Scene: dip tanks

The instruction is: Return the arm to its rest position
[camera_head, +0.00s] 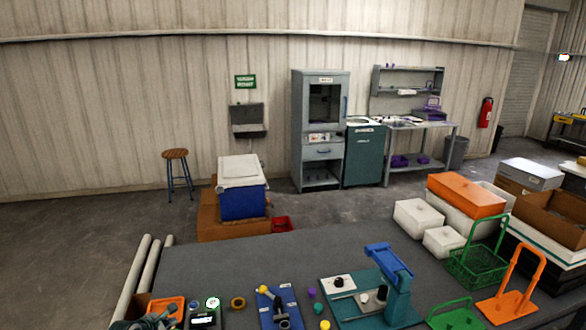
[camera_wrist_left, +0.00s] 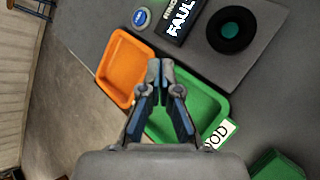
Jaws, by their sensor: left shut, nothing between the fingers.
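My left gripper (camera_wrist_left: 160,68) is shut and empty in the left wrist view, its two fingertips together. It hangs over a green tray (camera_wrist_left: 208,98) and the edge of an orange tray (camera_wrist_left: 122,72). I cannot tell its height above them. In the head view, the left gripper (camera_head: 152,321) shows at the bottom left edge, in front of the orange tray (camera_head: 178,301). The green tray is not clear there. My right gripper is not in view.
A dark box labelled "FAUL" (camera_wrist_left: 181,20) and a grey plate with a black disc (camera_wrist_left: 231,30) lie beyond the trays. Blue (camera_head: 289,308) and teal (camera_head: 345,310) fixtures stand along the bench front. Green (camera_head: 478,267) and orange (camera_head: 507,303) carriers stand right. The bench middle is clear.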

